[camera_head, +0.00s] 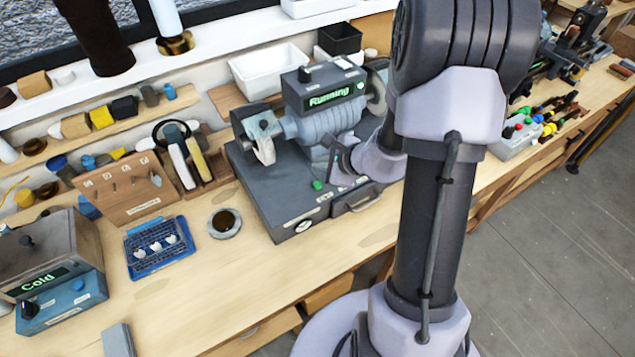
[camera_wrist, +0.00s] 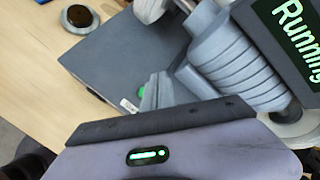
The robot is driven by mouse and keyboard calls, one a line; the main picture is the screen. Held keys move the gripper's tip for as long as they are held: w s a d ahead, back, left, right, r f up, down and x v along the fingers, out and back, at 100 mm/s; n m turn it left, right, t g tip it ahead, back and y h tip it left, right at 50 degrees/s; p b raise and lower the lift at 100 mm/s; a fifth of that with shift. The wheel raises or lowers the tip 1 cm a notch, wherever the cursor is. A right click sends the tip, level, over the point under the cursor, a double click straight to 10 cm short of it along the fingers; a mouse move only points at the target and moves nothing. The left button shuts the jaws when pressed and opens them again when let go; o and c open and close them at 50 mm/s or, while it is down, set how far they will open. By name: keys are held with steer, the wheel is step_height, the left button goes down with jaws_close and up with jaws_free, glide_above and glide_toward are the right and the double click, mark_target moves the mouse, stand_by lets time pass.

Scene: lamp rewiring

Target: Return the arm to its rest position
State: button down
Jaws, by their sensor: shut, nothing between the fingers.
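My gripper (camera_wrist: 158,88) is shut and empty in the wrist view, its grey fingertips close beside a green button (camera_wrist: 141,92) on the grey base of a machine. I cannot tell whether they touch it. In the head view my arm reaches over the workbench to the front of this machine (camera_head: 287,200), and the green button (camera_head: 318,185) shows just left of my wrist. The fingertips are hard to make out there. The machine's display (camera_head: 336,95) reads "Running" in green letters; it also shows in the wrist view (camera_wrist: 292,25).
Left of the machine are a round dark-topped dish (camera_head: 224,222), a blue tray (camera_head: 160,247) with small white pieces, a wooden tool rack (camera_head: 125,190) and a box reading "Cold" (camera_head: 60,290). A tool holder (camera_head: 515,137) stands right. Front bench is mostly clear.

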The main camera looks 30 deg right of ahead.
stand_by(0.4)
steer(key=s+a+r+n+g+y+b, duration=0.1)
steer(key=s+a+r+n+b, duration=0.2)
steer(key=a, duration=0.4)
steer(key=s+a+r+n+g+y+b, duration=0.1)
steer(key=s+a+r+n+b, duration=0.1)
steer(key=s+a+n+b, duration=0.3)
steer(key=s+a+r+n+g+y+b, duration=0.1)
steer(key=a+r+n+y+b, duration=0.15)
steer(key=a+n, duration=0.4)
steer(key=s+f+n+h+b, duration=0.2)
steer(key=s+n+h+b, duration=0.2)
steer(key=s, duration=0.9)
steer(key=shift+d+n+h+b, duration=0.15)
steer(key=shift+n+h+b, duration=0.2)
steer(key=shift+n+b, duration=0.3)
steer(key=shift+s+f, duration=0.1)
